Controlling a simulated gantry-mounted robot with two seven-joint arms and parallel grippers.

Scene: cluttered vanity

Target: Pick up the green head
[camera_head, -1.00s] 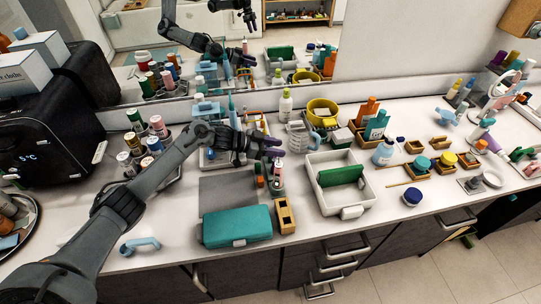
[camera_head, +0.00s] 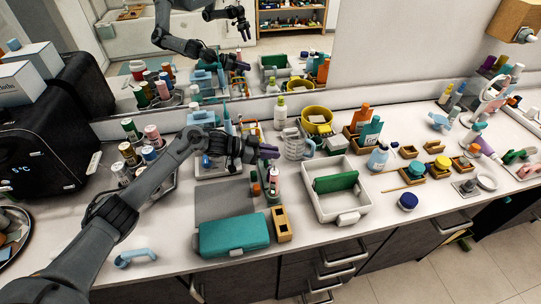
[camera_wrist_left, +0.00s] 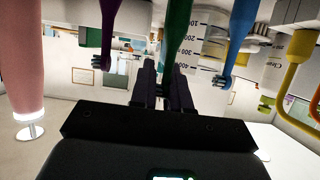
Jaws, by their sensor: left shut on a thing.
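My left gripper (camera_head: 270,151) hangs over the middle of the counter, its dark fingers pointing right. In the left wrist view, which looks upside down, its fingers (camera_wrist_left: 166,84) are shut on the narrow end of a green head (camera_wrist_left: 178,32). A purple piece (camera_wrist_left: 109,28) and a blue piece (camera_wrist_left: 238,36) hang on either side of the green one, apart from the fingers. In the head view the green head cannot be made out clearly at the gripper. My right gripper is not directly in view.
A pink bottle (camera_head: 273,175) stands just below the gripper. A teal case (camera_head: 233,236) lies in front. A white tray with a green block (camera_head: 336,182) is to the right, and a clear measuring jug (camera_head: 295,143) is close beside the gripper. A mirror lines the back.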

